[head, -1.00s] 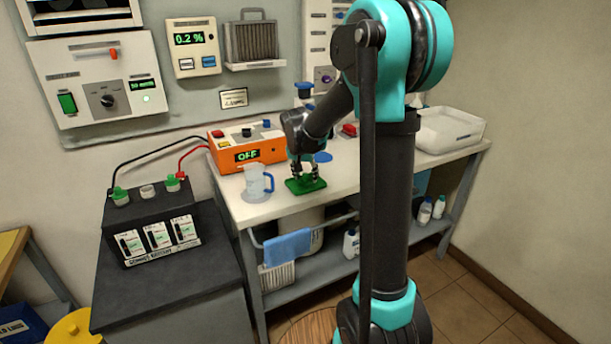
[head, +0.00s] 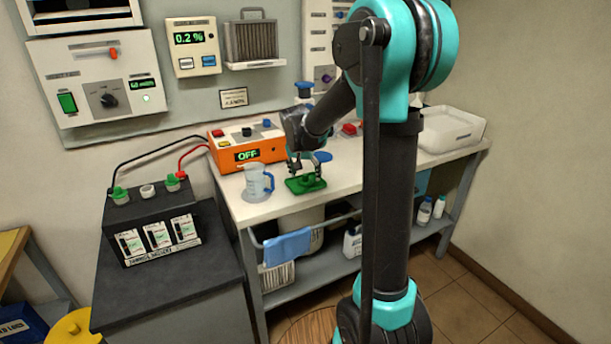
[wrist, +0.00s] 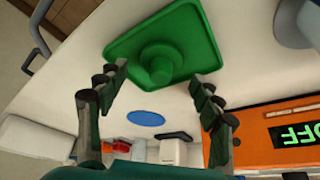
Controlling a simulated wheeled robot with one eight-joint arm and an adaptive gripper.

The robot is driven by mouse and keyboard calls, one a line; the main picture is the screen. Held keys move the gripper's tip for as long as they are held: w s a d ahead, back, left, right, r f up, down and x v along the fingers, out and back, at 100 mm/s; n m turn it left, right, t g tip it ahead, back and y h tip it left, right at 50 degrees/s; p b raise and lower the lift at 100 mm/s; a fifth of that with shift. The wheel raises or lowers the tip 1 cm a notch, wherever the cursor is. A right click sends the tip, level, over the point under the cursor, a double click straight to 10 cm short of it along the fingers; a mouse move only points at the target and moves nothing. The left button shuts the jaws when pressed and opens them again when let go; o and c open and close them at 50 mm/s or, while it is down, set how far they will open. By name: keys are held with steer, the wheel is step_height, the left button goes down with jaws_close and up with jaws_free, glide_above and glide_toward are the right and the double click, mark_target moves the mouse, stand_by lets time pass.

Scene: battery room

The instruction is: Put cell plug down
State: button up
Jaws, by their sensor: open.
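The cell plug (wrist: 160,63) looks like the round green stub standing in the middle of a green tray (wrist: 126,48). In the head view the tray (head: 291,187) lies on the white bench top, with the small green plug (head: 306,178) on it. My gripper (head: 305,169) is just above the tray. In the wrist view my gripper (wrist: 158,76) is open, with one finger on each side of the plug and gaps between. The plug's underside is hidden.
A clear jug (head: 256,182) with a blue handle stands left of the tray. Behind is an orange charger (head: 268,152) reading OFF. A blue disc (head: 322,156) lies behind the tray. A black battery (head: 150,222) with cables stands at left. A white basin (head: 450,130) is at right.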

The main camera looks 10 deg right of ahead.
steer(key=v, duration=1.1)
steer(key=s+d+f+n+y, duration=0.1)
steer(key=s+d+f+n, duration=0.1)
steer(key=s+f, duration=0.7)
steer(key=s+d+f+n+y, duration=0.1)
steer(key=s+d+f+n, duration=0.2)
steer(key=s+f, duration=0.6)
steer(key=s+d, duration=0.1)
steer(key=s, duration=0.7)
steer(key=shift+s+f, duration=0.25)
steer(key=shift+f, duration=0.1)
